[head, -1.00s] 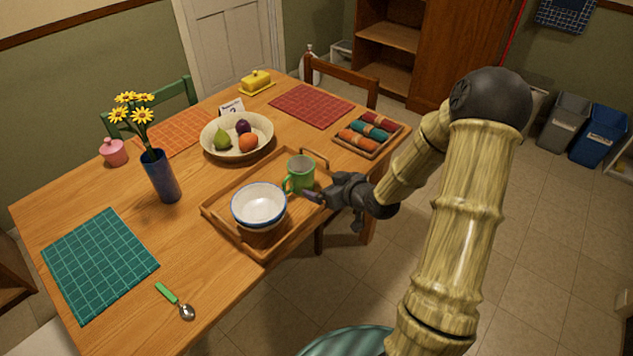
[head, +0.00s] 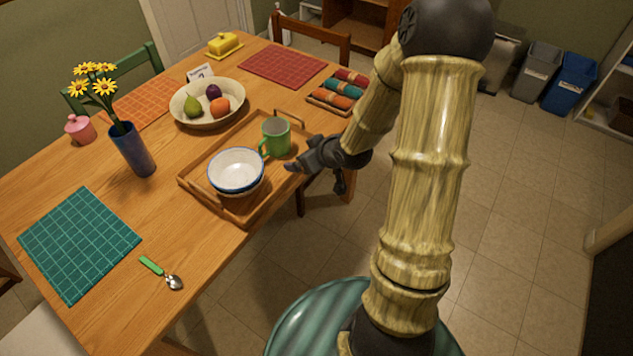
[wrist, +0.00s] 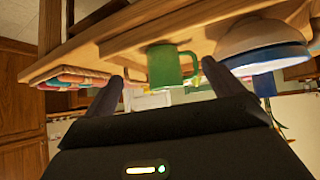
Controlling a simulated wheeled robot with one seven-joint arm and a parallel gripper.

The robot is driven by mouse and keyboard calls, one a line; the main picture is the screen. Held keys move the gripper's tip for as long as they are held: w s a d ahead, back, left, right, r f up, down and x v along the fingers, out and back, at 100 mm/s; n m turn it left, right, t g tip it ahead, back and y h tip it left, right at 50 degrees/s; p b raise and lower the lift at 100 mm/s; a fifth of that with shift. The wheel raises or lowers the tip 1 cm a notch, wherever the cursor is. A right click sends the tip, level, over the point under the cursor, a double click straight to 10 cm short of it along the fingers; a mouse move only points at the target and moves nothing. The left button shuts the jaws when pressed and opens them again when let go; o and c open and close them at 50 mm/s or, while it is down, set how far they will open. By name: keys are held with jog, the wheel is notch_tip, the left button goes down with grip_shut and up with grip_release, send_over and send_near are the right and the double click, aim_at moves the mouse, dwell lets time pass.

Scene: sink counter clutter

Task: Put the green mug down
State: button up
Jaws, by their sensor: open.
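The green mug (head: 275,137) stands upright in the wooden tray (head: 213,199), beside the white bowl with a blue rim (head: 236,171). In the wrist view the mug (wrist: 163,66) shows ahead, between my two fingers, with its handle to the right. My gripper (head: 296,167) is at the tray's right edge, close to the mug and bowl. The mug appears apart from the fingers.
A fruit bowl (head: 230,112) stands behind the tray. A blue vase with yellow flowers (head: 133,150) stands to the left. A holder of rolled cloths (head: 320,101) lies behind my gripper. The table between the spoon (head: 172,281) and tray is clear.

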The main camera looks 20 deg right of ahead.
jog(key=s+a+r+m+g+h, duration=0.1)
jog(key=s+r+m+g, duration=0.1)
jog(key=s, duration=0.7)
jog(key=s+a+r+m+g+h, duration=0.2)
jog(key=s+r+g, duration=0.2)
jog(key=s, duration=0.4)
jog(key=shift+s+a+r, duration=0.15)
jog(key=shift+s+r, duration=0.25)
